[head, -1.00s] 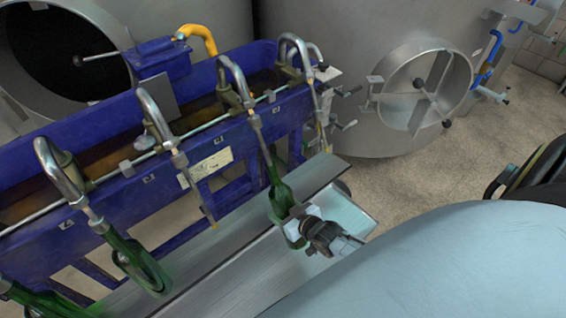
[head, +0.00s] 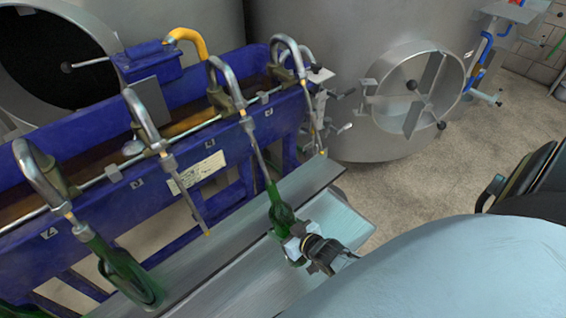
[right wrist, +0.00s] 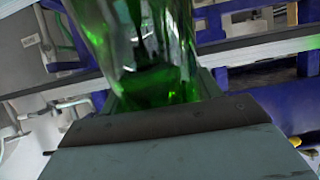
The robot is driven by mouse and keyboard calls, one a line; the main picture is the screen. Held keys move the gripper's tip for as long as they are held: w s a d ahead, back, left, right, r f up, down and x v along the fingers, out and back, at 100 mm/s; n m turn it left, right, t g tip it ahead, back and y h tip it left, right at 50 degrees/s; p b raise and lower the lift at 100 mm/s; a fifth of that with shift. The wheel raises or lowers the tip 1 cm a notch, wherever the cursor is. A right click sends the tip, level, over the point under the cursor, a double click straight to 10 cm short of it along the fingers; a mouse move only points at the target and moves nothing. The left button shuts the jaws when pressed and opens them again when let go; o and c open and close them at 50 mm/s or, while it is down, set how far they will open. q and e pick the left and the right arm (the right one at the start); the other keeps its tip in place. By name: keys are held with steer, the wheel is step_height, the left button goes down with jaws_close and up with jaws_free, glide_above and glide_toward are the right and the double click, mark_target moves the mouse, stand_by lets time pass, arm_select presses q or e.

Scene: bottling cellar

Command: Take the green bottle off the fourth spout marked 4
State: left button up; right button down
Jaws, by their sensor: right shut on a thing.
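A green bottle (head: 281,212) hangs tilted below a curved metal spout (head: 222,80) in the head view. The spout's thin tube runs down to the bottle's mouth; I cannot tell how far its tip is inside. My right gripper (head: 296,243) is shut on the lower part of this bottle, over the grey ledge. In the right wrist view the green glass (right wrist: 145,50) fills the upper middle, against the jaw, with its neck out of frame. The small marks on the blue trough are too small to read surely. My left gripper is not in view.
Another green bottle (head: 125,275) hangs on the leftmost spout (head: 38,172). The spout between (head: 145,120) has a bare tube. The blue trough (head: 95,150) and grey ledge (head: 215,250) border the bottle. A steel tank (head: 350,60) stands behind; floor is clear at right.

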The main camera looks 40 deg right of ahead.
steer(key=shift+s+d+f+b, duration=0.1)
steer(key=shift+s+f+b, duration=0.2)
steer(key=shift+f+b, duration=0.3)
steer(key=shift+s+a+f+b, duration=0.1)
steer(key=shift+s+f+b, duration=0.3)
steer(key=shift+f, duration=0.35)
steer(key=shift+s+d+f+b, duration=0.1)
steer(key=shift+s+f+b, duration=0.1)
steer(key=shift+f+b, duration=0.4)
steer(key=shift+s+f+p+v, duration=0.1)
steer(key=shift+f+p+v, duration=0.1)
steer(key=shift+p+v, duration=0.75)
steer(key=shift+s+f+p+v, duration=0.15)
steer(key=shift+p+v, duration=0.25)
steer(key=shift+v, duration=1.05)
steer(key=shift+s+f+p+v, duration=0.1)
steer(key=shift+f+p+v, duration=0.15)
steer(key=shift+p+v, duration=0.7)
steer(key=shift+s+r, duration=0.1)
steer(key=shift+s, duration=0.05)
